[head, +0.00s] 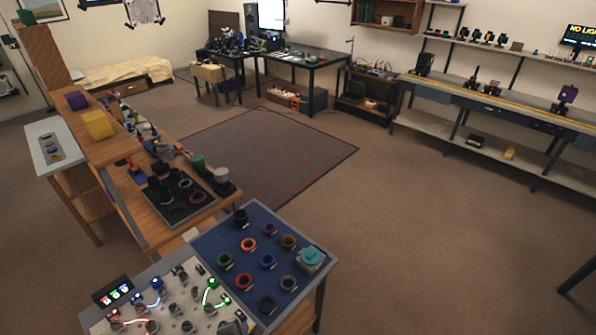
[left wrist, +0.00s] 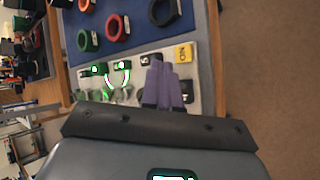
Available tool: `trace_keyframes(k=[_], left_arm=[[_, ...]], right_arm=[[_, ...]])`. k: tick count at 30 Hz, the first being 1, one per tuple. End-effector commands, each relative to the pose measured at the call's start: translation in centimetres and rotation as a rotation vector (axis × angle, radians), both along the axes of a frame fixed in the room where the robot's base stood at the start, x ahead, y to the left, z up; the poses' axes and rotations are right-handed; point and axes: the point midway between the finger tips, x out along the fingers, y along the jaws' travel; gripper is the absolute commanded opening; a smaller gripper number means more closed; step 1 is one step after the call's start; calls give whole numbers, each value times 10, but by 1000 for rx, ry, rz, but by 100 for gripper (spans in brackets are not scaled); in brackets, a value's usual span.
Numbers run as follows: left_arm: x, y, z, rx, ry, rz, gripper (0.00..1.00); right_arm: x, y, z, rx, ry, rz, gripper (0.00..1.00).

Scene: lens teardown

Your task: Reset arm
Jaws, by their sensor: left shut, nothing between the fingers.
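My left gripper (left wrist: 161,66) shows in the left wrist view. Its purple fingers are together with nothing between them, over the pale panel (left wrist: 205,85) near a yellow label (left wrist: 183,52). I cannot make out the gripper clearly in the head view. The pale panel (head: 183,273) there carries small knobs and glowing green, red and blue parts. My right gripper is not in view.
A blue mat (head: 215,242) beside the panel holds several coloured rings, including a red ring (head: 244,281), and a teal object (head: 311,259). A wooden bench (head: 120,210) with a black tray (head: 163,211) stands at left. Carpet on the right is open.

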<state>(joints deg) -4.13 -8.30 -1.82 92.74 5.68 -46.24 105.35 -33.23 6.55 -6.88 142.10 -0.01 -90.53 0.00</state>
Motion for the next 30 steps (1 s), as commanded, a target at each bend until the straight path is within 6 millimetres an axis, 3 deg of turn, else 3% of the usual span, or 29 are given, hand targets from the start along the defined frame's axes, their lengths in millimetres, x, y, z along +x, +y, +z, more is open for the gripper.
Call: trace_keyframes(k=[5,12,23,24,30], left_arm=[[-55,20,18,312,68,-369,0],[-143,34,58,735,155,-1023,0],[-255,38,124,1112,167,-1892,0],[-250,38,149,1106,167,-1873,0],[-249,38,204,1104,167,-1865,0]], right_arm=[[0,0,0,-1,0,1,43],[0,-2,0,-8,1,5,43],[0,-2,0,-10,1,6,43],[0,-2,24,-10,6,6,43],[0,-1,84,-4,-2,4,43]])
